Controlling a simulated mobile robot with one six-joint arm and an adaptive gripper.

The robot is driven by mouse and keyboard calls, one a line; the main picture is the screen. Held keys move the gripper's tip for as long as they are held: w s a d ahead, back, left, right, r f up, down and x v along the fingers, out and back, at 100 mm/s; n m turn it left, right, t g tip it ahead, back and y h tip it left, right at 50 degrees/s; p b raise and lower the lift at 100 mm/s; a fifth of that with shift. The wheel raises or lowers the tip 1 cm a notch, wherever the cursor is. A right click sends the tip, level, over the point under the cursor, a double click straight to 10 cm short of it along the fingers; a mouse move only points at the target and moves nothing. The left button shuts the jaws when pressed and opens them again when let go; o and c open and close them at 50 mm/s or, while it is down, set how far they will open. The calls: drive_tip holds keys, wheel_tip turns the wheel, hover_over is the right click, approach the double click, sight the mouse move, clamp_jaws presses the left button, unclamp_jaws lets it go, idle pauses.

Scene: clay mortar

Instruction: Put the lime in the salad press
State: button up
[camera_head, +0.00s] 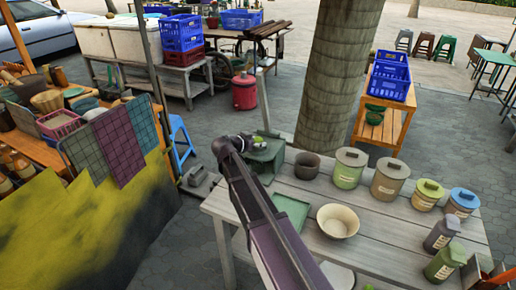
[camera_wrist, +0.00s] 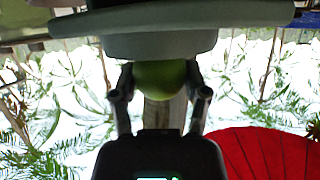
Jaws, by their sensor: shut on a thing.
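The lime (camera_wrist: 160,79) is green and round and sits between the two fingers of my gripper (camera_wrist: 158,88) in the wrist view. It also shows as a small bright green spot (camera_head: 259,140) in the head view. My gripper (camera_head: 252,143) is shut on it, above or beside a grey-green box-like object (camera_head: 268,158) at the table's far left corner. I cannot tell for sure which object is the salad press. A wide grey rimmed body (camera_wrist: 145,38) lies just beyond the lime in the wrist view, partly cut off.
The wooden table (camera_head: 385,235) holds a dark pot (camera_head: 307,165), a cream bowl (camera_head: 338,221), a green tray (camera_head: 291,213) and several lidded canisters (camera_head: 349,168). My arm crosses the table's left side. A tree trunk (camera_head: 337,80) stands behind the table.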

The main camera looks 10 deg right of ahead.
drive_tip(key=shift+f, duration=0.4)
drive_tip(key=shift+f+b, duration=0.2)
drive_tip(key=shift+b, duration=0.2)
drive_tip(key=o, duration=1.1)
drive_tip(key=shift+o, duration=0.2)
drive_tip(key=shift+r, duration=0.15)
drive_tip(key=shift+r+p, duration=0.15)
drive_tip(key=shift+p, duration=0.2)
drive_tip(key=p+v, duration=0.4)
drive_tip(key=v, duration=0.8)
